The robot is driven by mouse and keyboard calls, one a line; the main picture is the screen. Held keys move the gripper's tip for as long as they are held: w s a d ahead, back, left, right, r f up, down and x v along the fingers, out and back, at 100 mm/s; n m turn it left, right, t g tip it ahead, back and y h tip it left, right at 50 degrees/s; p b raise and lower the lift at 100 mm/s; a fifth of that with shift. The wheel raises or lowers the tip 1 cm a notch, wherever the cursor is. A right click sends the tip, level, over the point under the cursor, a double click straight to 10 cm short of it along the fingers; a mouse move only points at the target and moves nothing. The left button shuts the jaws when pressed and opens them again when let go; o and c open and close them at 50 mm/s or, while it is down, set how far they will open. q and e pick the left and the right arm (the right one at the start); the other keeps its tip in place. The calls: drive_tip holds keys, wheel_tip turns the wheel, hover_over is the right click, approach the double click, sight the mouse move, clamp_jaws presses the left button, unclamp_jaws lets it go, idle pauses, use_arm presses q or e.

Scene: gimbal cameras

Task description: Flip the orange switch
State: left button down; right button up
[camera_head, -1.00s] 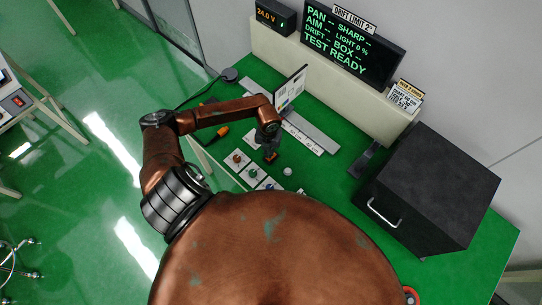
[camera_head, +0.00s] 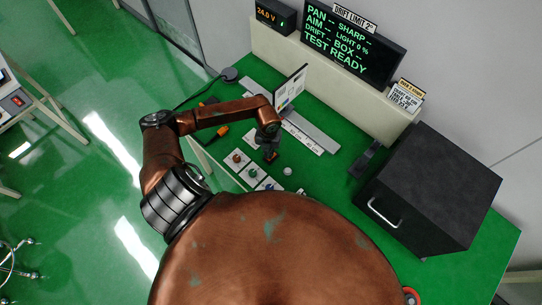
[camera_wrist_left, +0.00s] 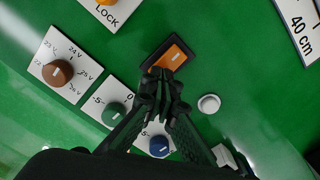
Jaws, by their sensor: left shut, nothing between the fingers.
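The orange switch (camera_wrist_left: 172,57) is a rocker in a black frame on the green table. In the left wrist view it lies just beyond my fingertips, and a white mark shows on it. In the head view the orange switch (camera_head: 271,157) is small, just below my left gripper (camera_head: 268,147). My left gripper (camera_wrist_left: 165,80) is shut and empty, its tips pointing down and overlapping the near edge of the switch. I cannot tell whether they touch it. My right gripper is not in view.
Brown (camera_wrist_left: 57,72), green (camera_wrist_left: 114,114) and blue (camera_wrist_left: 160,146) knobs sit on white plates near the switch. A white round button (camera_wrist_left: 209,103) is to its right. A black box (camera_head: 430,190) with a handle stands at the right. A display (camera_head: 350,42) stands behind.

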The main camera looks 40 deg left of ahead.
use_arm(q)
drive_tip(key=shift+f+b, duration=0.5)
drive_tip(key=shift+f, duration=0.25)
idle(0.4)
drive_tip(key=shift+r+p, duration=2.5)
drive_tip(key=shift+r, duration=1.05)
drive_tip(key=shift+f, duration=0.1)
